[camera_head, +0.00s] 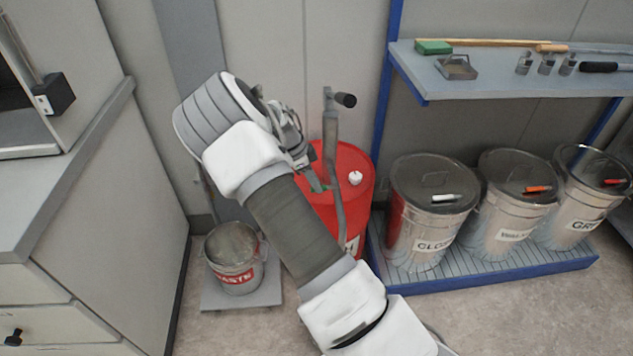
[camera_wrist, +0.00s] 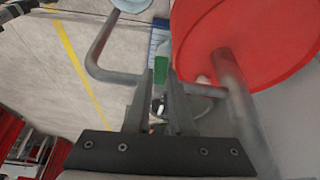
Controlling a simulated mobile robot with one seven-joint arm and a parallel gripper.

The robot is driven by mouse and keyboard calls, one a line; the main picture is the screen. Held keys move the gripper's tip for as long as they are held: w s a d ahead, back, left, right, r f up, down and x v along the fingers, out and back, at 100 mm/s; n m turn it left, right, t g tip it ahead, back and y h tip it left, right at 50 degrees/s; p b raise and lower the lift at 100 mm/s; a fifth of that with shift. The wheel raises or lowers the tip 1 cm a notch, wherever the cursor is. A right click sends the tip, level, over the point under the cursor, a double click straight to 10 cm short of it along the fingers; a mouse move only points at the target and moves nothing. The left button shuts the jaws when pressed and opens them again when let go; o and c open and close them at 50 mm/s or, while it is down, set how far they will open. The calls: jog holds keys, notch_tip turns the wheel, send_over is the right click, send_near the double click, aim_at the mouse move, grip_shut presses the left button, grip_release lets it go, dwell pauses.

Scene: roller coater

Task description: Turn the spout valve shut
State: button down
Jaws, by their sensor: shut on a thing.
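A red drum (camera_head: 357,205) stands at the back wall with a grey hand pump and crank (camera_head: 331,130) on top. My gripper (camera_head: 314,183) reaches down to the drum's left side, close to the pump pipe. The grey spout pipe (camera_wrist: 102,65) bends away at left in the wrist view. My arm hides most of the valve in the head view, so its angle cannot be told.
A waste bucket (camera_head: 237,272) stands on a low grey platform (camera_head: 213,298) left of the drum. Several lidded metal cans stand on a blue rack (camera_head: 500,277) at right, under a shelf (camera_head: 500,88) with tools. A grey cabinet (camera_head: 95,215) is at far left.

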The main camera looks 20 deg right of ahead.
jog(key=shift+w+m, duration=0.25)
jog(key=shift+m, duration=0.25)
jog(key=shift+g, duration=0.3)
jog(key=c, duration=0.8)
grip_release()
jog(key=shift+w, duration=0.1)
jog(key=p+v, duration=0.3)
jog(key=v, duration=1.4)
jog(key=shift+d+r, duration=0.1)
jog(key=shift+r, duration=0.15)
